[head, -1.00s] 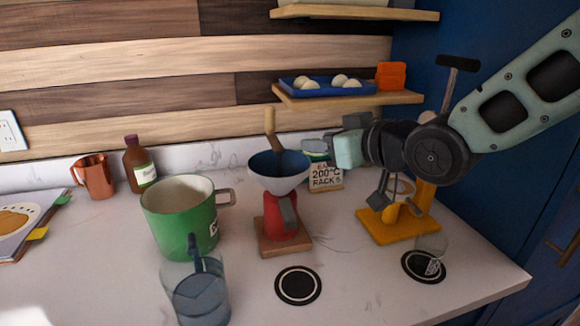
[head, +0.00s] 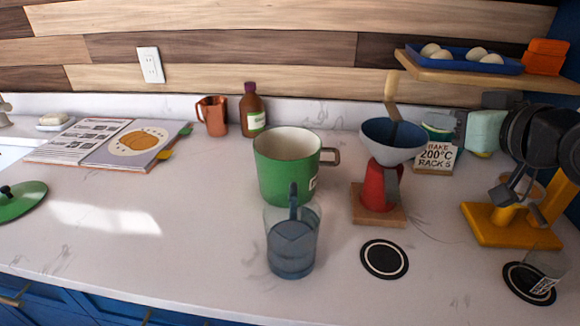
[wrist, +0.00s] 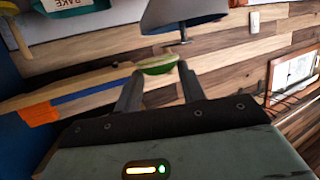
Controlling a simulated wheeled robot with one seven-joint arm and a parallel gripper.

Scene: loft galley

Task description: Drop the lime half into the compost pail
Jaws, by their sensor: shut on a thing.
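My gripper (wrist: 158,78) is shut on the lime half (wrist: 157,64), whose green rind shows between the fingertips in the wrist view. In the head view my gripper (head: 452,124) is at the right, near the oven-note card and above the counter; I cannot make out the lime half there. The green pail (head: 285,177), taken as the compost pail, stands upright and open in the middle of the counter. It has a side handle and a partly hidden label. My gripper is to its right, well apart from it. A green lid (head: 20,200) lies at the far left.
A blue-tinted jug (head: 291,245) stands in front of the pail. A red grinder with a wide funnel (head: 392,140) stands between pail and gripper. A yellow stand (head: 492,228), a shelf (head: 480,78), a bottle (head: 252,115) and a copper mug (head: 212,117) are around.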

